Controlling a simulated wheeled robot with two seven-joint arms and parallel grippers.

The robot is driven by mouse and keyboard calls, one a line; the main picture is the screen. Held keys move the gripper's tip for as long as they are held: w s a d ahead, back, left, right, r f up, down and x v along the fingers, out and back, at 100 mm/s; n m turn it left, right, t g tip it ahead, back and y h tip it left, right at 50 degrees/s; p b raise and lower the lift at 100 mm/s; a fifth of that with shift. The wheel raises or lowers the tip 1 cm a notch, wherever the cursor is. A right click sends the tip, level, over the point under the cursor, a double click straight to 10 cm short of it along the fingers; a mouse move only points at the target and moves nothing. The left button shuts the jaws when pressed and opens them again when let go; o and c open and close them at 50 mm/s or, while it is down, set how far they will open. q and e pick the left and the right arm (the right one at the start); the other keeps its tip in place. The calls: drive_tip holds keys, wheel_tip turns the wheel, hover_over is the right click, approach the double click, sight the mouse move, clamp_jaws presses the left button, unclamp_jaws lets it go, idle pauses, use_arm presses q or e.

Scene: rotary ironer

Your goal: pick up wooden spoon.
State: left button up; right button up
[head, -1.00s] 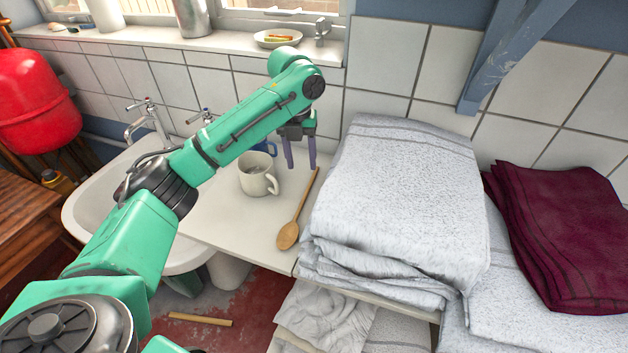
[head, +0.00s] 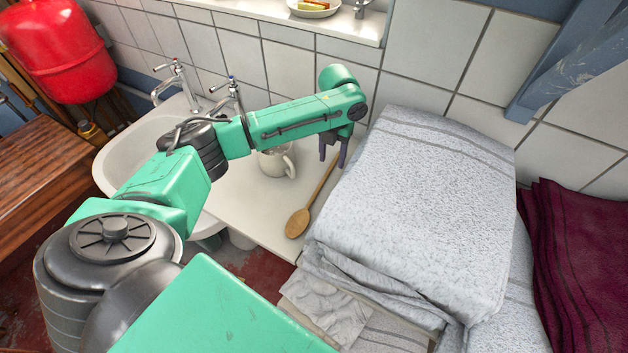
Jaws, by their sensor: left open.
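The wooden spoon (head: 299,221) lies on the white counter (head: 252,209), its bowl towards the front and its handle running back towards the wall. My left gripper (head: 332,158) is open with its fingers pointing down over the far end of the handle. The far handle end is partly hidden by the fingers and arm. I cannot tell whether the fingers touch the spoon. No second gripper shows.
A pale mug (head: 279,162) stands just left of the handle, partly behind my arm. A tall stack of grey towels (head: 420,200) rises close on the right. A sink (head: 128,160) with taps is at left; dark red cloth (head: 585,255) lies far right.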

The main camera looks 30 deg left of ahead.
use_arm(q)
drive_tip(key=shift+s+f, duration=0.15)
drive_tip(key=shift+f, duration=0.65)
clamp_jaws()
drive_tip(key=shift+r, duration=0.1)
